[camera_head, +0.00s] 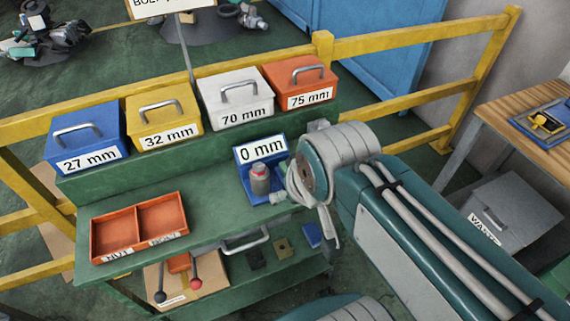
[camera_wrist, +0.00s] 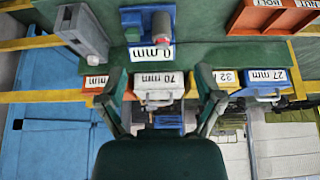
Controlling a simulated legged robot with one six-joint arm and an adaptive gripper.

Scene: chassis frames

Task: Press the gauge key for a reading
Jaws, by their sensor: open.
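The gauge (camera_head: 262,150) is a blue stand with a display reading "0 mm", on the green bench at its middle right. In the head view, my arm beside the gauge hides most of the gripper.
Lidded bins stand on the raised shelf: 27 mm (camera_head: 85,130), 32 mm (camera_head: 163,112), 70 mm (camera_head: 235,90) and 75 mm (camera_head: 300,75). An orange two-part tray (camera_head: 140,225) lies at front left. A grey box (camera_wrist: 82,32) stands beside the gauge. Yellow rails run behind the bench.

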